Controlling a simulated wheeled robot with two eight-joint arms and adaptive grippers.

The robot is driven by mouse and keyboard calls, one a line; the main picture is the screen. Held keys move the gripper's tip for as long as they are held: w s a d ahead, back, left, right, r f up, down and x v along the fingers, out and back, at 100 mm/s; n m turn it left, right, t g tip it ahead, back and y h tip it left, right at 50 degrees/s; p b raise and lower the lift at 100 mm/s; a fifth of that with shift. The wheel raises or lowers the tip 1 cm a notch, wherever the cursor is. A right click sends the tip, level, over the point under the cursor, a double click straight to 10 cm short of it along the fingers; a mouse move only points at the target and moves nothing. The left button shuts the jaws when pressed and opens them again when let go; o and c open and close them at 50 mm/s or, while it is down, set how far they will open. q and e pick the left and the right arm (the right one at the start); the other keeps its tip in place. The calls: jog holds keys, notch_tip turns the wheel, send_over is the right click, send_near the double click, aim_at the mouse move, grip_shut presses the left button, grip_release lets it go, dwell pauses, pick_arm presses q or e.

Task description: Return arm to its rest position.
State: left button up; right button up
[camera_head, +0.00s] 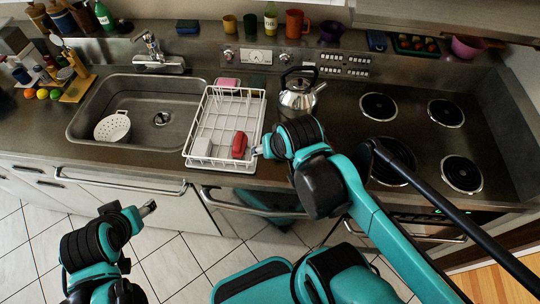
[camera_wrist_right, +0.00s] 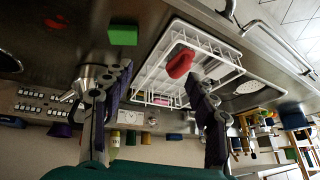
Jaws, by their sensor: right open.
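My right arm (camera_head: 330,175) reaches in from the lower right over the counter's front edge. Its gripper (camera_head: 258,151) is beside the right edge of the white dish rack (camera_head: 215,121), close to a red item (camera_head: 239,145) lying in the rack. In the right wrist view the right gripper (camera_wrist_right: 158,85) has its two fingers wide apart with nothing held, and the red item (camera_wrist_right: 181,62) appears beyond them. My left gripper (camera_head: 147,209) is low at the left, in front of the cabinets and clear of the counter; its jaw opening cannot be made out.
A kettle (camera_head: 299,97) stands right of the rack, behind my right arm. The sink (camera_head: 150,105) holds a white colander (camera_head: 113,127). The coil hob (camera_head: 445,113) is at right, partly covered by my arm. A green block (camera_wrist_right: 123,35) lies on the counter.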

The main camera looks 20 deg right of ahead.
jog(key=n, duration=0.1)
jog(key=s+a+n+t, duration=0.1)
jog(key=n, duration=0.1)
jog(key=shift+s+a+f, duration=0.15)
jog(key=shift+s, duration=0.15)
notch_tip(320, 180, down, 8)
jog(key=b, duration=0.8)
jog(key=shift+o, duration=0.6)
